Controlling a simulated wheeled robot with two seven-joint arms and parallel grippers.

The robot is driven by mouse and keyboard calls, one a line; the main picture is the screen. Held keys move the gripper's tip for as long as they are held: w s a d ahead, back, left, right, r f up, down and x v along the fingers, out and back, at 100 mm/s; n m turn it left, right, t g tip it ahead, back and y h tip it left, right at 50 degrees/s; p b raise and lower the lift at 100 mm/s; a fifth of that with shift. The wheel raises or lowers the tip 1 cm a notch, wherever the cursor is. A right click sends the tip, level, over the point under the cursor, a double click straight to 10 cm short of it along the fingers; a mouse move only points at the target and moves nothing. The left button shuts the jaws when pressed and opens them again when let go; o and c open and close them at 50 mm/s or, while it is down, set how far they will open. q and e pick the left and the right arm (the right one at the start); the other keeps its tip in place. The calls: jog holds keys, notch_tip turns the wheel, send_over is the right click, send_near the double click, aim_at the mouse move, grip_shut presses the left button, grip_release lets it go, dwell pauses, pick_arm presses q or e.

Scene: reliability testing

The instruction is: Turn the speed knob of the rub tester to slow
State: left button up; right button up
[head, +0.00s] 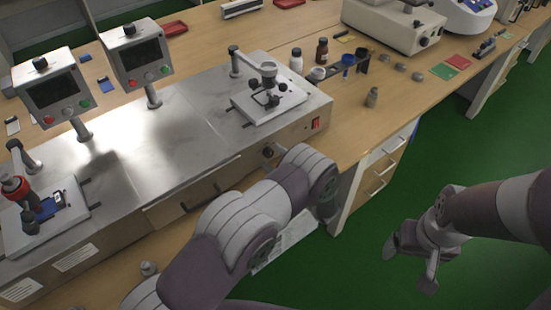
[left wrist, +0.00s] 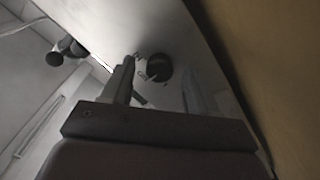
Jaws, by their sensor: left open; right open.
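The rub tester (head: 185,125) is a long steel housing on the wooden bench in the head view. A small dark knob (head: 268,152) shows on its front face, just left of my left wrist. In the left wrist view a round black knob (left wrist: 158,68) sits on the grey panel with marks around it. My left gripper (left wrist: 160,88) is open, its fingers on either side of the knob in that view; contact cannot be told. In the head view its fingers are hidden by my arm. My right gripper (head: 412,264) is open and empty over the green floor.
A red switch (head: 316,123) is on the tester's front face, right of the knob. Two control screens (head: 142,60) stand behind the housing. Small bottles (head: 322,50) stand on the bench to the right. Drawers (head: 378,175) lie below the bench.

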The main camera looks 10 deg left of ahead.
pick_arm(q)
jog(key=c, duration=1)
jog(key=shift+c, duration=0.2)
jog(key=shift+f, duration=0.1)
jog(key=n+b, duration=0.2)
jog(key=shift+f+n, duration=0.15)
jog(key=shift+n, duration=0.15)
jog(key=n+b, duration=0.4)
jog(key=shift+n, duration=0.3)
jog(key=n+b, duration=0.3)
jog(key=shift+b, duration=0.3)
jog(key=shift+n+b, duration=0.6)
jog(key=shift+n, duration=0.3)
